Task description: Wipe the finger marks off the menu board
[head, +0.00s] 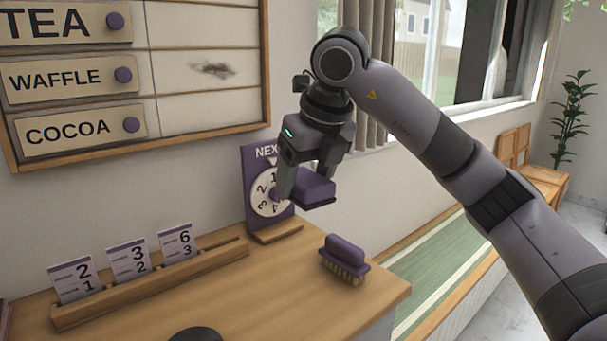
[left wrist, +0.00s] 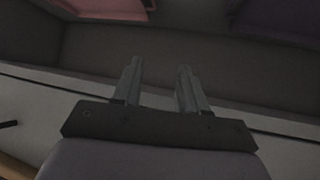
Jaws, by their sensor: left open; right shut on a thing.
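The menu board (head: 197,113) hangs on the wall at the upper left of the head view. Its wooden plates read TEA, WAFFLE and COCOA, and a dark grey smudge (head: 212,69) marks the white panel right of WAFFLE. My right gripper (head: 305,190) is shut on a purple block-like eraser (head: 316,188), held above the counter in front of the number dial, apart from the board. My left gripper (left wrist: 158,85) shows only in the left wrist view, open and empty, over a dim grey area.
A purple-backed brush (head: 345,258) with bristles down sits on the wooden counter (head: 270,300). A NEXT dial stand (head: 256,172) stands against the wall. A wooden rack (head: 150,285) holds number cards. A dark round object (head: 197,334) is at the front edge.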

